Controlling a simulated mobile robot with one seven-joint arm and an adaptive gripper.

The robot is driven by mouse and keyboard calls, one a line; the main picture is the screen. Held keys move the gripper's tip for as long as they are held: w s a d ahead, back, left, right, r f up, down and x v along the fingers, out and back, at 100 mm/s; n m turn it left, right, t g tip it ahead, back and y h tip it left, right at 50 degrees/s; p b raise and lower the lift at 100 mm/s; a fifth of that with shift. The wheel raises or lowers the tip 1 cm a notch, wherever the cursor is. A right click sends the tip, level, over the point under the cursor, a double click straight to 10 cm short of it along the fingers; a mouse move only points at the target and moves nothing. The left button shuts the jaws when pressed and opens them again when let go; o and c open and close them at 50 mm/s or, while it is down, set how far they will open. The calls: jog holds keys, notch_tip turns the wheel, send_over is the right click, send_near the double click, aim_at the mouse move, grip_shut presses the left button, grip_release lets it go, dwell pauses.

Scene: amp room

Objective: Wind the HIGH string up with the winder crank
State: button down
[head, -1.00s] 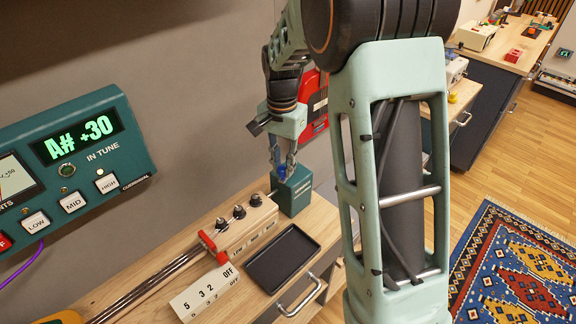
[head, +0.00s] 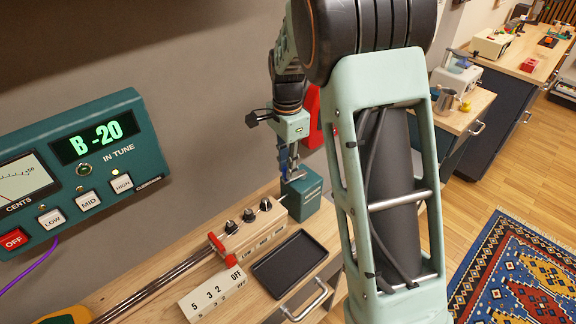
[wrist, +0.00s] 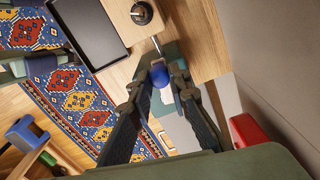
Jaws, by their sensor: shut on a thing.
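The green winder box (head: 307,194) stands on the wooden bench at the right end of the wooden peg block (head: 252,232), which carries three black knobs. My gripper (head: 288,176) is beside the box, pointing down. In the wrist view its fingers (wrist: 157,84) are shut on the blue crank knob (wrist: 159,77). The crank arm is mostly hidden behind the fingers. The green tuner (head: 80,160) on the wall reads "B -20". It has LOW, MID and HIGH (head: 122,183) buttons, with a lit lamp above HIGH.
A red thing (wrist: 247,130) is close to my gripper in the wrist view.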

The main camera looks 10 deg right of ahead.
jog(key=shift+w, duration=0.1)
jog(key=c, duration=1.8)
grip_release()
jog(key=shift+r, duration=0.1)
notch_tip(320, 180, up, 12)
